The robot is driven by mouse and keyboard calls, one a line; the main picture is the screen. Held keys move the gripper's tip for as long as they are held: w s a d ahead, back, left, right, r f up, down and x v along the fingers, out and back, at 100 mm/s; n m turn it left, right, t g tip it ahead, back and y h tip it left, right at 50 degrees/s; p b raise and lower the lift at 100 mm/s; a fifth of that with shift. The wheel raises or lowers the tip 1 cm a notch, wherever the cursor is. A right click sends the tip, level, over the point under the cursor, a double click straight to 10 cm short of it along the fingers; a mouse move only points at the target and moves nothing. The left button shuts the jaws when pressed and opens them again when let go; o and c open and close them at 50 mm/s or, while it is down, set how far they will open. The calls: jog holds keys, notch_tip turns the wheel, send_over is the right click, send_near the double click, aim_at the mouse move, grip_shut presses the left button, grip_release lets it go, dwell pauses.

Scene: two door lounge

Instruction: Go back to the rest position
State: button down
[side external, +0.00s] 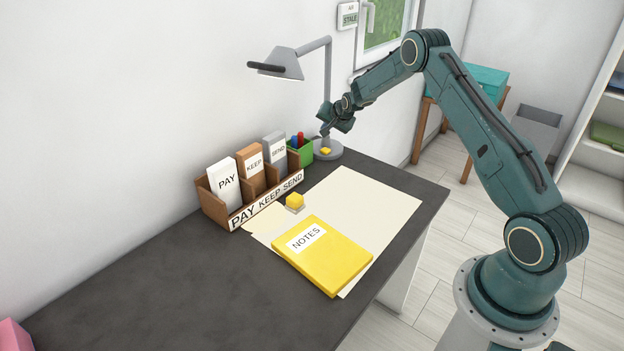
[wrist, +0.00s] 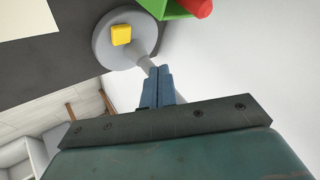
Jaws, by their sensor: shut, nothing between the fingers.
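My gripper (side external: 326,129) is shut and empty, held in the air near the desk lamp's post at the back of the desk. Its two blue-grey fingers lie together in the wrist view (wrist: 158,87). The grey lamp (side external: 278,65) stands with its round base (side external: 332,154) below my gripper. A yellow button (side external: 326,151) sits on that base, and it also shows in the wrist view (wrist: 121,35). My fingers appear apart from the button.
A wooden sorter (side external: 212,206) holds PAY, KEEP and SEND cards. A green pen cup (side external: 301,155) stands close to the lamp base. A yellow NOTES folder (side external: 325,262) and a small yellow block (side external: 295,200) lie on the desk. The desk's front left (side external: 170,290) is clear.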

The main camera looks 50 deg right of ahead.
jog(key=s+a+r+n+g+y, duration=0.1)
jog(key=s+a+r+n, duration=0.2)
jog(key=s+a+r, duration=0.65)
jog(key=s+a+r+n+g+y, duration=0.1)
jog(key=s+a+r+n, duration=0.2)
jog(key=s+a+r, duration=0.7)
jog(key=s+a+r+n, duration=0.2)
jog(key=s+a, duration=0.2)
jog(key=s, duration=0.4)
jog(key=s+a+r+n+y, duration=0.1)
jog(key=s+a+r+n, duration=0.1)
jog(key=s, duration=0.7)
jog(key=s+a+r+n, duration=0.2)
jog(key=s+a+n, duration=0.1)
jog(key=s+a, duration=0.4)
jog(key=shift+s+r+n+g+y, duration=0.15)
jog(key=shift+s+n+g+y, duration=0.15)
jog(key=shift+s, duration=0.7)
